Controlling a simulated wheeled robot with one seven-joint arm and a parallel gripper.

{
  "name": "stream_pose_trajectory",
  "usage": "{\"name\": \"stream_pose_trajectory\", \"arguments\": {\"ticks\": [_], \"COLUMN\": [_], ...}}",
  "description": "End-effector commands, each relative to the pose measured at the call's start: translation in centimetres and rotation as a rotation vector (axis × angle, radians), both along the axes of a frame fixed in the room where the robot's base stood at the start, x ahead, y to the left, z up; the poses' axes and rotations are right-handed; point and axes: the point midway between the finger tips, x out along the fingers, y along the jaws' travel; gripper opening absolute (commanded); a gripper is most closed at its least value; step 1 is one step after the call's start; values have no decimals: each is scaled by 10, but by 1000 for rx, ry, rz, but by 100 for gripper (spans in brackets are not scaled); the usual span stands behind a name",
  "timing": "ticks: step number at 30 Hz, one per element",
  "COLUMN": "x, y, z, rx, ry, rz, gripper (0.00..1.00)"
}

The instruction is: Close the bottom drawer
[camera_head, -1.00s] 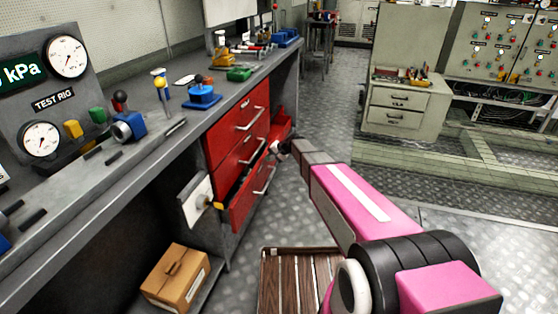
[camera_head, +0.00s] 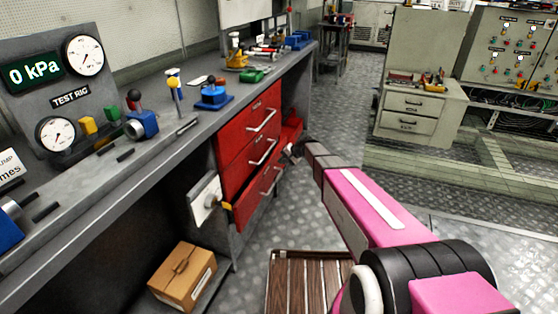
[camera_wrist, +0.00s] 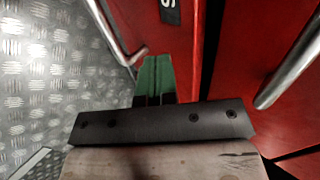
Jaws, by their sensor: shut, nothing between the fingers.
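The red drawer unit (camera_head: 249,137) stands under the workbench, with three fronts that carry silver bar handles. The bottom drawer (camera_head: 258,196) is the lowest front. Its front looks nearly in line with the fronts above, and I cannot tell whether a small gap is left. My gripper (camera_head: 291,152) is beside the unit's right side in the head view. In the wrist view its green fingertips (camera_wrist: 153,78) are together and empty, close against a red front (camera_wrist: 181,75), beside a bar handle (camera_wrist: 121,40). I cannot tell whether they touch.
The workbench (camera_head: 165,150) carries a test rig and small tools above the drawers. A cardboard box (camera_head: 182,277) lies on the low shelf at left. A slatted wooden platform (camera_head: 305,285) is on the floor in front. Free metal floor lies right of the drawers. A grey cabinet (camera_head: 418,115) stands beyond.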

Motion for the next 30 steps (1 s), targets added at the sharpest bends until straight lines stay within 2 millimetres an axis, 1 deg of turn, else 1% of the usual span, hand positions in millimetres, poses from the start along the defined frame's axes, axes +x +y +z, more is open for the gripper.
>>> {"name": "stream_pose_trajectory", "arguments": {"ticks": [1, 3, 9, 12, 17, 18, 19, 20, 21, 23, 26, 30], "x": [-5, -9, -18, -21, -24, -25, -25, -25, -26, -28, -34, -46], "y": [-7, -18, -46, -58, -69, -71, -72, -73, -73, -71, -65, -55], "z": [0, 14, 42, 53, 64, 65, 66, 66, 64, 58, 38, 2], "rx": [0, 1, 0, 1, 0, 0, 1, 3, 10, 34, 108, 272], "ry": [0, -2, -1, -2, -1, 0, 0, 1, 2, 6, 12, 5], "rz": [-1, 0, 0, 0, 1, 1, 2, 4, 7, 16, 46, 90], "gripper": [0, 0, 0, 0, 0, 6, 16, 26, 38, 38, 38, 38]}}
